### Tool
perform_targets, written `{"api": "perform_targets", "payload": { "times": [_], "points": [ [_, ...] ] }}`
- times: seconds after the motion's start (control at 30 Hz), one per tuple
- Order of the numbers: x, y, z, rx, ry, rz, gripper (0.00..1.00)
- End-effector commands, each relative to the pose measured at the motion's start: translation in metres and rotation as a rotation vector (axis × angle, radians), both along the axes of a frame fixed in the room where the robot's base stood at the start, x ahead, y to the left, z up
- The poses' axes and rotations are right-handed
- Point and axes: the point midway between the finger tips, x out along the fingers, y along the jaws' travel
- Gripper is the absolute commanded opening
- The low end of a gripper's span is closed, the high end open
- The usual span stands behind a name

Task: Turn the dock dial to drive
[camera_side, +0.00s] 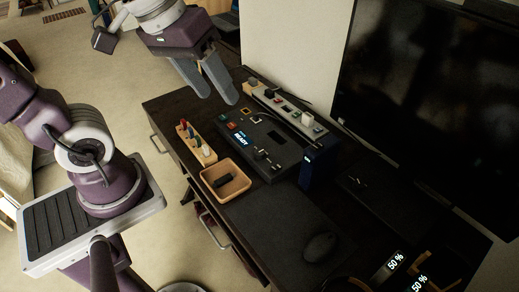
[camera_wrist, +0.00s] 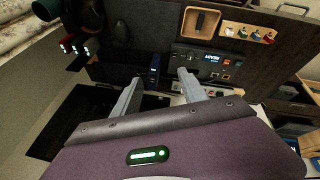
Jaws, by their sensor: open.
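The black dock (camera_side: 257,143) lies on the dark desk, with a lit display reading READY, coloured buttons and small dark controls on top. It also shows in the wrist view (camera_wrist: 202,66), partly cut off by my gripper. The dial is too small to tell apart from the dock's other controls, so its setting cannot be read. My gripper (camera_side: 218,96) is open and empty, in the air beyond the dock toward the upper left in the side view. In the wrist view its two fingers (camera_wrist: 158,77) are spread apart, touching nothing.
A wooden tray (camera_side: 243,189) holds a dark object. A wooden rack (camera_side: 205,157) with coloured pegs stands beside it. A pale strip (camera_side: 287,110) with coloured parts lies behind the dock, and a dark blue box (camera_side: 318,166) stands right. A mouse (camera_side: 319,247) and large screen (camera_side: 420,85) are further right.

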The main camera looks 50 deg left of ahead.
Motion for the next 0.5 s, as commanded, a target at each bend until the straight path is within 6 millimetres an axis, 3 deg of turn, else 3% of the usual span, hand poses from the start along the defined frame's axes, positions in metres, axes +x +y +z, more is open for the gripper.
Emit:
{"api": "perform_targets", "payload": {
  "times": [0.1, 0.17, 0.23, 0.3, 0.4, 0.5],
  "points": [
    [0.071, 0.008, -0.038, -0.16, 0.16, 0.332, 0.5],
    [0.103, 0.018, -0.068, -0.211, 0.228, 0.52, 0.5],
    [0.135, 0.034, -0.111, -0.238, 0.296, 0.74, 0.5],
    [0.156, 0.052, -0.157, -0.24, 0.345, 0.944, 0.5],
    [0.17, 0.077, -0.214, -0.213, 0.379, 1.171, 0.5],
    [0.173, 0.094, -0.25, -0.186, 0.386, 1.305, 0.5]
  ]
}}
